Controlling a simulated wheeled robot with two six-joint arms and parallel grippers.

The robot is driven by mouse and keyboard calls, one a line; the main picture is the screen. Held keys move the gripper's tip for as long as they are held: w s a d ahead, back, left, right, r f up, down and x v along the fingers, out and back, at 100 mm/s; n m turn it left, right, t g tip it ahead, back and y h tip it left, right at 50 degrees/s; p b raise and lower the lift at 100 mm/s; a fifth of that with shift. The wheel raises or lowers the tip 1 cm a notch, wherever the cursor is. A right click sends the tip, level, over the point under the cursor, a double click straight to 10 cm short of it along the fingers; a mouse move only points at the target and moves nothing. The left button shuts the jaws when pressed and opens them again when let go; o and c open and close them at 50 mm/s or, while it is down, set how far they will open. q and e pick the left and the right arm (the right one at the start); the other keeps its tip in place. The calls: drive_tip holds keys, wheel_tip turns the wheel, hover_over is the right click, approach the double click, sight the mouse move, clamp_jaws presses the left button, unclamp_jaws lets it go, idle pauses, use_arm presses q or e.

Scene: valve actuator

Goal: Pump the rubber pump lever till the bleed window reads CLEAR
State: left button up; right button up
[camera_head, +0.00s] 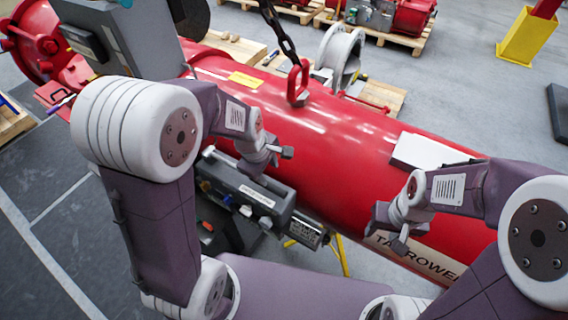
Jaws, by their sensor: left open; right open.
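A grey control unit (250,194) with a white label and small knobs is mounted at the near side of the large red actuator cylinder (330,150). A dark cylindrical part (305,231) with a label sticks out at its right end. I cannot pick out the pump lever for certain, and no bleed window reading is legible. My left gripper (267,160) is open and empty, in front of the red cylinder and just above the grey unit in the picture. My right gripper (388,230) is open and empty, in front of the cylinder's right part, apart from the grey unit.
A dark chain (280,35) runs down to a red lifting eye (298,82) on top of the cylinder. A grey box (110,30) stands at the upper left. Pallets with red parts and a yellow post base (527,38) are behind. Open floor (470,95) lies at the upper right.

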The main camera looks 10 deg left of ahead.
sight(270, 185)
use_arm(q)
drive_tip(key=shift+s+r, duration=0.25)
drive_tip(key=shift+r, duration=0.05)
drive_tip(key=x, duration=0.5)
drive_tip(key=s+x, duration=0.1)
drive_tip(key=x, duration=0.2)
drive_tip(key=shift+a+f, duration=0.15)
drive_tip(key=shift+a, duration=0.15)
drive_tip(key=shift+s+a+f, duration=0.15)
drive_tip(key=shift+f, duration=0.05)
use_arm(e)
drive_tip(key=shift+s+a+r, duration=0.15)
drive_tip(key=shift+s+a, duration=0.15)
drive_tip(key=shift+s, duration=0.15)
drive_tip(key=shift+s+a+r, duration=0.15)
drive_tip(key=shift+s+a, duration=0.1)
drive_tip(key=shift+s, duration=0.2)
use_arm(q)
drive_tip(key=c, duration=0.9)
clamp_jaws()
use_arm(e)
drive_tip(key=shift+w, duration=0.1)
